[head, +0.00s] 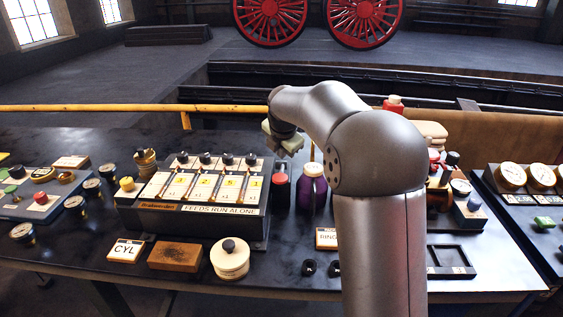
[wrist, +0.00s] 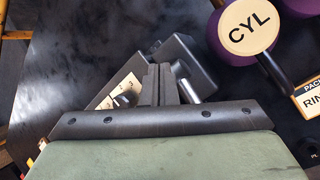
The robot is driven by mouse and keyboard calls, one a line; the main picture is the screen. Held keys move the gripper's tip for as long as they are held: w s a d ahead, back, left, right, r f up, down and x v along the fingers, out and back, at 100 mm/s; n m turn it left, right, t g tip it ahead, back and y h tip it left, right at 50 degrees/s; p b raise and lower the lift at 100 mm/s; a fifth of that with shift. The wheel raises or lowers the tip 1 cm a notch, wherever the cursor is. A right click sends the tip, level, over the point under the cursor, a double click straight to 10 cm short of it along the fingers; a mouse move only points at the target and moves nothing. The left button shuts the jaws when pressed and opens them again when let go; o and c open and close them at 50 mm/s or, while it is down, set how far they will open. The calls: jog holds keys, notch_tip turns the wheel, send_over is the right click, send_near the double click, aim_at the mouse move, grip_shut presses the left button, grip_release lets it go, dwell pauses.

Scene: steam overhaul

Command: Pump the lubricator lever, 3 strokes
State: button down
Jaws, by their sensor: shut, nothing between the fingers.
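The lubricator (head: 195,222) is a dark box on the bench with a row of numbered white cards, black knobs on top and the label "FEEDS RUN ALONE". My gripper (head: 289,150) is above its right end, with fingers pointing down, shut and empty. In the wrist view, the shut fingers (wrist: 160,85) are in front of a dark block (wrist: 190,62), with a numbered card (wrist: 122,88) to their left. A short grey metal rod (wrist: 203,87) shows just right of the fingers; I cannot tell whether it is the lever or whether they touch it.
A purple can (head: 314,192) stands right of the lubricator; its "CYL" disc (wrist: 250,27) shows in the wrist view. A red-topped dark piece (head: 281,180) is between them. A wooden block (head: 175,257) and a cream knobbed pot (head: 230,259) stand in front. My arm hides part of the bench.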

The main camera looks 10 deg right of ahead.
aim_at(280, 163)
jog(key=shift+s+a+f+b, duration=0.15)
jog(key=shift+s+f+b, duration=0.2)
jog(key=shift+f+b, duration=0.35)
jog(key=shift+s+a+f+b, duration=0.1)
jog(key=shift+s+f+b, duration=0.3)
jog(key=shift+f, duration=0.5)
dwell(1.1)
jog(key=shift+w+r, duration=0.1)
jog(key=shift+w, duration=0.05)
jog(key=shift+w+r+p, duration=0.25)
jog(key=shift+r+p, duration=0.25)
jog(key=shift+p, duration=0.25)
jog(key=r+p, duration=0.1)
jog(key=w+r+p, duration=0.1)
jog(key=r+p, duration=0.3)
jog(key=shift+w+d+r, duration=0.15)
jog(key=shift+w+d, duration=0.15)
jog(key=shift+w+r, duration=0.1)
jog(key=shift+d, duration=0.1)
jog(key=shift+d, duration=0.1)
